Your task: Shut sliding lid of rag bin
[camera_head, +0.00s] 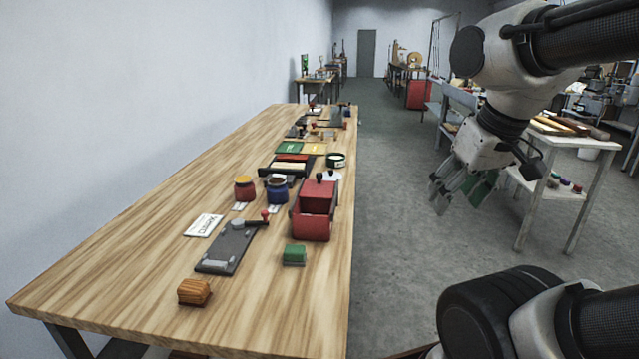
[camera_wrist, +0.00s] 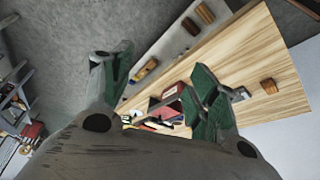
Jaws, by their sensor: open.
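A red bin (camera_head: 311,228) stands near the right edge of the wooden table. A red lid-like upper part (camera_head: 319,196) with dark knobs sits over its rear portion. I cannot tell clearly how much of the opening is uncovered. In the wrist view red box surfaces (camera_wrist: 172,93) show between the fingers, partly hidden by the right finger. My gripper (camera_head: 462,190) is open and empty, with green finger pads. It hangs in the air off the right side of the table, well apart from the bin.
A green block (camera_head: 293,255), a wooden block (camera_head: 194,292) and a dark plate with a red-knobbed lever (camera_head: 228,249) lie at the near side. Red and blue jars (camera_head: 277,190) stand left of the bin. A white side table (camera_head: 560,160) is at right. Clear floor lies between.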

